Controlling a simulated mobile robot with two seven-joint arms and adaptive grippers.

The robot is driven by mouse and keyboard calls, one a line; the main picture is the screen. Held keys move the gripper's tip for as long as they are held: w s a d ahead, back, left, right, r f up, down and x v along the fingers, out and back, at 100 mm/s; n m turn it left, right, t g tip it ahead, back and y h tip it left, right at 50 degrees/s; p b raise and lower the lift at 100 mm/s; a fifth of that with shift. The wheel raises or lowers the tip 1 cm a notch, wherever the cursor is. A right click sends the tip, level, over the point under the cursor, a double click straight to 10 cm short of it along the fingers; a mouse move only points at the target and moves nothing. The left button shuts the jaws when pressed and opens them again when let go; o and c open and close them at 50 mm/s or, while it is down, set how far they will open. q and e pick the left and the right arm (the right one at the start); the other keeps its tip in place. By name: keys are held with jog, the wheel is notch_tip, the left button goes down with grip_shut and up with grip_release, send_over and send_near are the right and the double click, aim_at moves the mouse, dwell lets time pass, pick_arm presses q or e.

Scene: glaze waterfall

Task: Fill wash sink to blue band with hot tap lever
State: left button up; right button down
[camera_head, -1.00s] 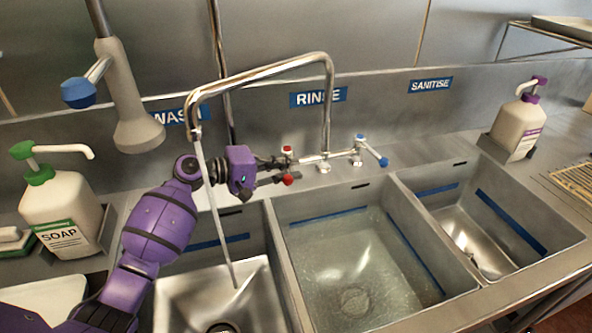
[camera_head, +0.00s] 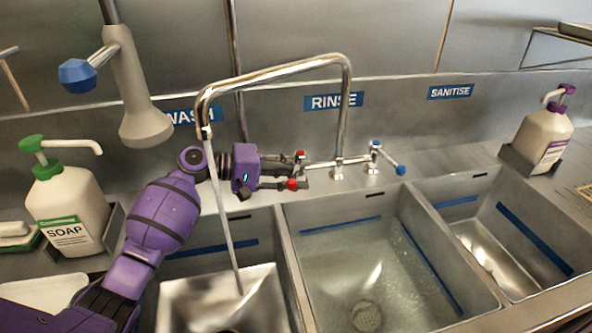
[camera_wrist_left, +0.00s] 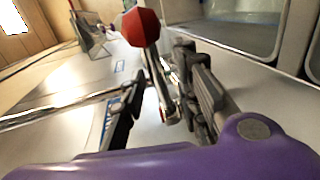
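The hot tap lever ends in a red knob (camera_head: 292,184), which also shows large in the left wrist view (camera_wrist_left: 141,27). My left gripper (camera_head: 283,172) is at this lever, with its fingers apart on either side of it in the left wrist view (camera_wrist_left: 160,100); I cannot tell whether they touch it. A thin stream of water (camera_head: 225,215) runs from the spout (camera_head: 205,115) into the wash sink (camera_head: 185,300). The sink's metal floor shows, well below its blue band (camera_head: 215,247); the exact water level is unclear. My right gripper is not in view.
The rinse sink (camera_head: 292,260) holds water, and the sanitise sink (camera_head: 440,215) is to its right. A blue-knobbed tap lever (camera_head: 399,169) stands right of the hot one. A soap bottle (camera_head: 70,205) and a hanging sprayer (camera_head: 140,100) are at left.

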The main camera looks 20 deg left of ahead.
pick_arm(q)
jog(key=v, duration=0.7)
jog(key=shift+a, duration=0.2)
jog(key=shift+s, duration=0.15)
